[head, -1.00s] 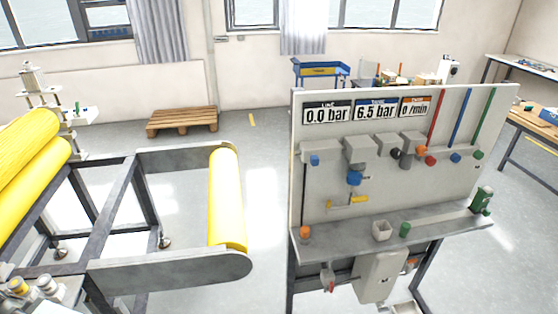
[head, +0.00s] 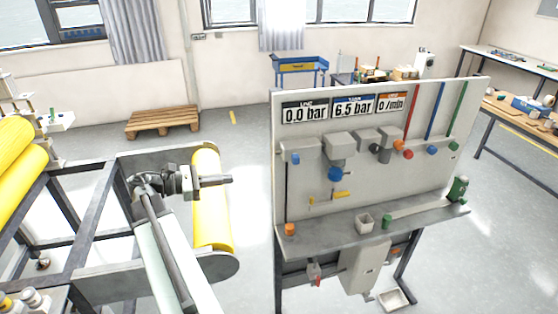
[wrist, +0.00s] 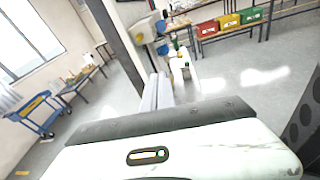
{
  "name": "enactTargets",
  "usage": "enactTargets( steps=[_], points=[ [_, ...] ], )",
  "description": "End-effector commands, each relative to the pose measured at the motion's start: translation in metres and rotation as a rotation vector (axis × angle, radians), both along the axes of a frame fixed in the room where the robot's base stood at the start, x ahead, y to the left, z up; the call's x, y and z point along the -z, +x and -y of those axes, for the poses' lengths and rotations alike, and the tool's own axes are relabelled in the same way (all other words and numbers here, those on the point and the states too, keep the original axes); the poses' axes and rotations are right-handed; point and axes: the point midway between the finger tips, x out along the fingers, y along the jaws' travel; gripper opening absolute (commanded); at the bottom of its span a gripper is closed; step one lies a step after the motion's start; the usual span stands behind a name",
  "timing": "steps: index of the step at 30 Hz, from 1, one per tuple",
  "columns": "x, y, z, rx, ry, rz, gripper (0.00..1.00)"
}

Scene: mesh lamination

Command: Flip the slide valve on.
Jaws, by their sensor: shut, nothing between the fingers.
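The grey valve panel (head: 350,190) stands right of centre in the head view. It carries a grey block with a blue part (head: 295,158) at upper left, a round blue knob (head: 335,174) and a yellow lever (head: 342,194). I cannot tell for sure which fitting is the slide valve. Its signs read 0.0 bar, 6.5 bar and 0 /min. My gripper (head: 228,180) is shut and empty, left of the panel and apart from it, showing in front of the yellow roller. The panel's fittings are not clearly seen in the wrist view.
The yellow roller (head: 211,225) and its dark frame (head: 85,215) stand left of the panel. The panel's shelf (head: 335,234) juts out and holds an orange knob (head: 290,229), a small pale cup (head: 364,221) and green parts. Clear floor lies behind, around a wooden pallet (head: 162,121).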

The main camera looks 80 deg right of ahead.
Motion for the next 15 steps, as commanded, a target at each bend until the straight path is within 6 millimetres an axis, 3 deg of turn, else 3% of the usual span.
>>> enactTargets(
  steps=[1, 4, 15],
  points=[
    [-0.014, -0.019, 0.009, 0.037, 0.01, -0.067, 0.0],
    [-0.032, -0.04, 0.015, 0.083, 0.029, -0.159, 0.0],
    [-0.036, -0.046, 0.015, 0.091, 0.036, -0.183, 0.0]
  ],
)
